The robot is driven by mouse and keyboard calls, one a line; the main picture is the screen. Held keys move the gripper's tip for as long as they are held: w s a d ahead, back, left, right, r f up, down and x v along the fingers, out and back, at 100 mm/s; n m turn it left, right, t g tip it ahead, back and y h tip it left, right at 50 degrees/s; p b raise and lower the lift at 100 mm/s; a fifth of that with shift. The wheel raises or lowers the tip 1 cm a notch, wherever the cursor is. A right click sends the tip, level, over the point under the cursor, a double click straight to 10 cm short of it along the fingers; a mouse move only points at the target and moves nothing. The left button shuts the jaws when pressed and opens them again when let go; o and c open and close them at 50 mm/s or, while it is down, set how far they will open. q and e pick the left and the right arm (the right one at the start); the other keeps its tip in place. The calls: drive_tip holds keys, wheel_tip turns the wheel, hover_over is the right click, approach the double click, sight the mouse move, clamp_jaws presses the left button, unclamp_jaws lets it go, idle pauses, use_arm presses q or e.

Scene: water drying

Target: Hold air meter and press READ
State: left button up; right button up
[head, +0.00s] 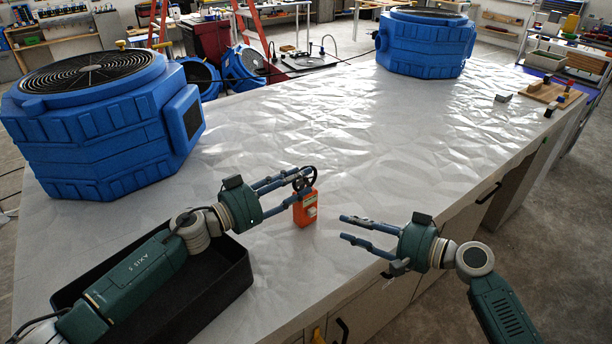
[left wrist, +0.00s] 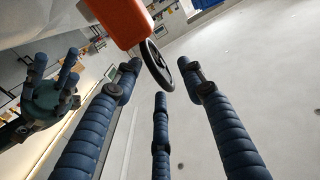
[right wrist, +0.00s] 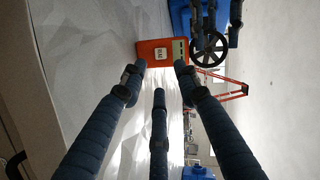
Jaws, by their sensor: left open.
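The air meter (head: 306,209) is an orange box standing upright on the table, with a black ringed fan wheel on top. In the right wrist view its face (right wrist: 152,54) shows a pale screen and a small white patch with dark lettering, too small to read surely. My left gripper (head: 298,182) is open, its fingers beside the wheel; whether they touch it is unclear. The left wrist view shows the wheel (left wrist: 158,67) just beyond the fingertips. My right gripper (head: 346,229) is open and empty, a little right of the meter, fingers pointing at its face.
A black open tray (head: 225,285) lies under my left arm. Large blue air movers stand at the left (head: 100,130) and back (head: 425,45) of the table (head: 330,120). A wooden board (head: 553,92) with small blocks lies far right. The table's middle is clear.

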use_arm(q)
drive_tip(key=shift+x, duration=1.25)
use_arm(e)
drive_tip(key=shift+w+d, duration=0.1)
use_arm(q)
drive_tip(key=shift+w+d, duration=0.15)
drive_tip(key=shift+w, duration=0.05)
clamp_jaws()
use_arm(e)
clamp_jaws()
